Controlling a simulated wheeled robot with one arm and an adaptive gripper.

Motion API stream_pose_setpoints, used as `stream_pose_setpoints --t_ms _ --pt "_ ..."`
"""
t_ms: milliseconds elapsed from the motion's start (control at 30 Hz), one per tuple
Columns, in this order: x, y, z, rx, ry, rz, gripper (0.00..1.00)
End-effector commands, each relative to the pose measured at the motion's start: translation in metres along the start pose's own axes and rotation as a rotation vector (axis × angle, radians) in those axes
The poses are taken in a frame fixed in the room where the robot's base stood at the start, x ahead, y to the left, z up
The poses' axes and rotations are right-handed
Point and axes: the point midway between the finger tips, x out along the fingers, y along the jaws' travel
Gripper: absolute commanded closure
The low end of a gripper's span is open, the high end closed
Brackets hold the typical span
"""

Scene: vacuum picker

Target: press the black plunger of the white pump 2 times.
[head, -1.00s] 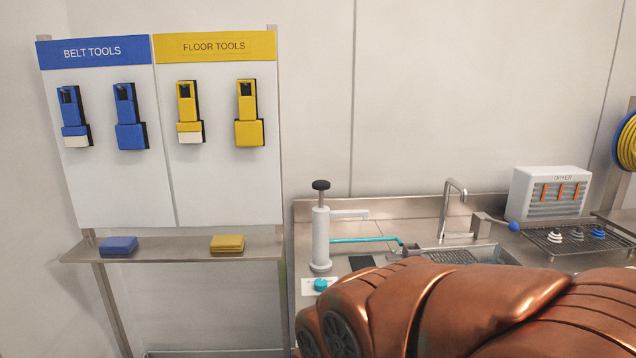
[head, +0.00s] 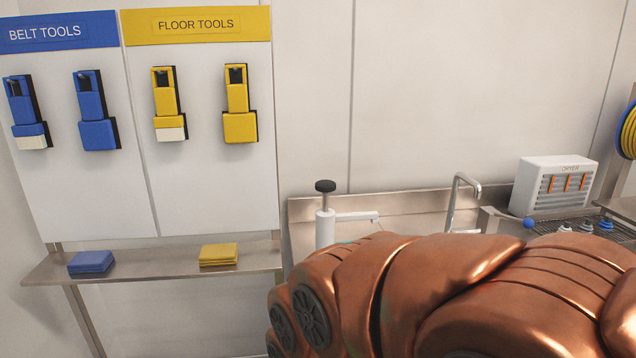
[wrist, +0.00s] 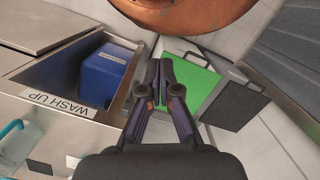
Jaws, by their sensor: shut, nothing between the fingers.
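The white pump (head: 325,228) stands at the left end of the steel sink counter in the head view. Its black plunger (head: 325,186) is up, with a pale rod showing below the knob. My copper arm covers the pump's lower part. In the wrist view my gripper (wrist: 160,63) is shut and empty, with its fingertips together. It points toward a wash-up basin and green and dark boards, and the pump's plunger does not show there. My gripper is out of the head view.
A steel tap (head: 465,190) and a white dryer (head: 553,185) stand right of the pump. A shelf with a blue pad (head: 91,262) and a yellow pad (head: 218,254) is at left. A blue bin (wrist: 100,82) sits in the basin.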

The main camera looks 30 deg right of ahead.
Motion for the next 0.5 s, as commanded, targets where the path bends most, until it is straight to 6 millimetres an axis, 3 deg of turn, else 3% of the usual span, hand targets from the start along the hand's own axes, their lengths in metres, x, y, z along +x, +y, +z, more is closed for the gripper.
stream_pose_setpoints --t_ms 167,333,500 --pt "-0.037 -0.004 -0.04 0.038 0.059 -0.053 1.0" --pt "-0.094 -0.003 -0.107 0.102 0.159 -0.14 1.0" --pt "-0.151 0.016 -0.174 0.173 0.268 -0.222 1.0"
